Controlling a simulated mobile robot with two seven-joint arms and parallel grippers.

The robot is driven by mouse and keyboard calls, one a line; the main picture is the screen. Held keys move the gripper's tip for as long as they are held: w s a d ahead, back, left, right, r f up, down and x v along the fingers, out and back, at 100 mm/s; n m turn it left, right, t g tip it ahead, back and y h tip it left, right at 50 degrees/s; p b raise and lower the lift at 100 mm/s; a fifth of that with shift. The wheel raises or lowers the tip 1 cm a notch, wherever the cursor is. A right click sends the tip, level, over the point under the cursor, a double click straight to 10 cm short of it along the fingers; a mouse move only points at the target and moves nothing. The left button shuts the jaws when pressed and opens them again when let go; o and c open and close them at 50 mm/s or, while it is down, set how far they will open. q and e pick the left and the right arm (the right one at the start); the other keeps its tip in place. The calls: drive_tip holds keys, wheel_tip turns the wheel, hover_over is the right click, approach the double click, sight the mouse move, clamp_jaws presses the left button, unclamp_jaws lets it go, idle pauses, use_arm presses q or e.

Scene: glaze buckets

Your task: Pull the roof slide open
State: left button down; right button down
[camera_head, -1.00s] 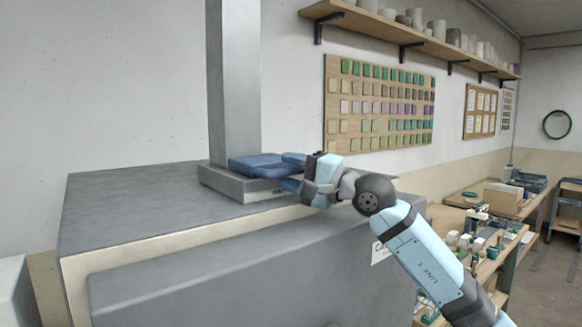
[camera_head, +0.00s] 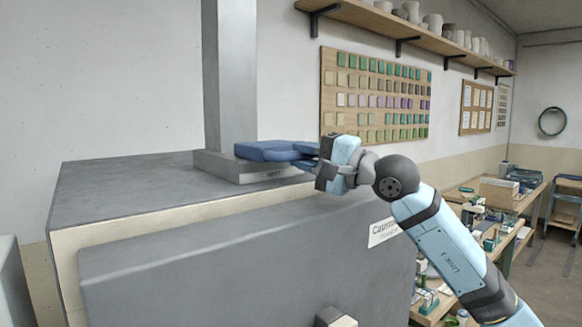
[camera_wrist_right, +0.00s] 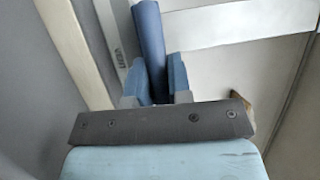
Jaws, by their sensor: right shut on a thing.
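The roof slide (camera_head: 272,151) is a flat blue slab on the grey collar at the foot of the square chimney column, on top of the large grey kiln. It sticks out to the right of the column. My right gripper (camera_head: 312,160) reaches it from the right and is shut on its right end. In the right wrist view, the blue slide (camera_wrist_right: 150,38) runs up between the two blue fingers of the right gripper (camera_wrist_right: 157,76). My left gripper is not in view.
The grey chimney column (camera_head: 229,80) rises from the kiln top (camera_head: 120,185). A wall shelf of pots (camera_head: 410,30) and a board of coloured tiles (camera_head: 375,95) are behind. A cluttered workbench (camera_head: 510,205) stands at right.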

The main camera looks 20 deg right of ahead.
drive_tip(key=shift+s+d+f, duration=0.1)
drive_tip(key=shift+s+d, duration=0.05)
drive_tip(key=shift+s, duration=0.25)
drive_tip(key=c, duration=1.1)
unclamp_jaws()
drive_tip(key=shift+o, duration=0.2)
drive_tip(key=shift+s+d, duration=0.3)
drive_tip(key=shift+d, duration=0.05)
drive_tip(key=b+v, duration=0.4)
drive_tip(key=v, duration=0.9)
